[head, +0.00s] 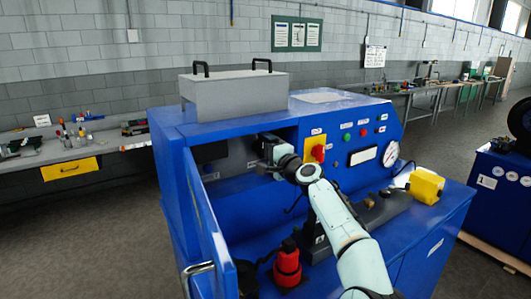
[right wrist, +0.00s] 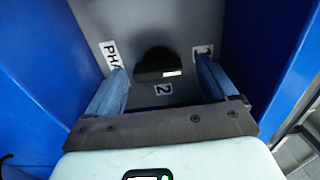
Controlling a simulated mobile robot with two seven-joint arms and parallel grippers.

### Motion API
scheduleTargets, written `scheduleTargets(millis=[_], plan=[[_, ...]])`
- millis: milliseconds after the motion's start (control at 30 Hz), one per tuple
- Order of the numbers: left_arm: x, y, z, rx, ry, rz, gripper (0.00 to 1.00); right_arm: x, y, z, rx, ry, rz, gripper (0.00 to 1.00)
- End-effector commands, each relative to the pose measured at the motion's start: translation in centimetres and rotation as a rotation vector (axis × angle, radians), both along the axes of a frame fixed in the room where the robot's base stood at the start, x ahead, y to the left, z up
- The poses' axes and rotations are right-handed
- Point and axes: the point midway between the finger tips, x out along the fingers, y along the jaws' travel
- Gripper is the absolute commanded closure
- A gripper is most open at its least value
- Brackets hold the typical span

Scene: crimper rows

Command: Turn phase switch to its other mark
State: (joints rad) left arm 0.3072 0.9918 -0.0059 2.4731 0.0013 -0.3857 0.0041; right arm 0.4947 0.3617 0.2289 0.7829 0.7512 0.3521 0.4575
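The phase switch (right wrist: 155,65) is a black knob on a grey panel in the right wrist view, with a white stripe at its lower right. A cut-off "PHA" label (right wrist: 112,55) is at its left, a "2" mark (right wrist: 163,89) below it and another partly covered mark (right wrist: 203,51) at its right. I cannot tell exactly which mark the stripe faces. My right gripper (right wrist: 162,74) is open, its blue fingers on either side of the knob; contact is unclear. In the head view my right gripper (head: 268,149) is inside the cabinet recess and hides the knob. My left gripper is out of view.
The blue cabinet (head: 252,225) has an open door (head: 205,215) at the left. A red-and-yellow switch (head: 318,150), buttons and a gauge (head: 391,154) are right of the recess. A red plug-like object (head: 287,266) and a yellow block (head: 426,186) stand on the ledge.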

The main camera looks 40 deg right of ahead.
Motion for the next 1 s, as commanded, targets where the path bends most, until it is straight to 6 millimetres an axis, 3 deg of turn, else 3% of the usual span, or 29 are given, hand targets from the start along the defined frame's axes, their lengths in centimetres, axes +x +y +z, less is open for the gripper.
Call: scheduleTargets(millis=[367, 733, 1000], plan=[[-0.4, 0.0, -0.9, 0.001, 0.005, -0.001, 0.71, -0.8, 0.0, -0.4, 0.002, 0.004, 0.000, 0.15], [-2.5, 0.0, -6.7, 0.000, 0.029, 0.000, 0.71, -8.2, 0.9, -0.7, -0.001, 0.003, -0.002, 0.15], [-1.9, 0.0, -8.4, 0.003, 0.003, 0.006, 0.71, -12.4, 1.4, -0.3, 0.000, 0.003, 0.001, 0.15]])
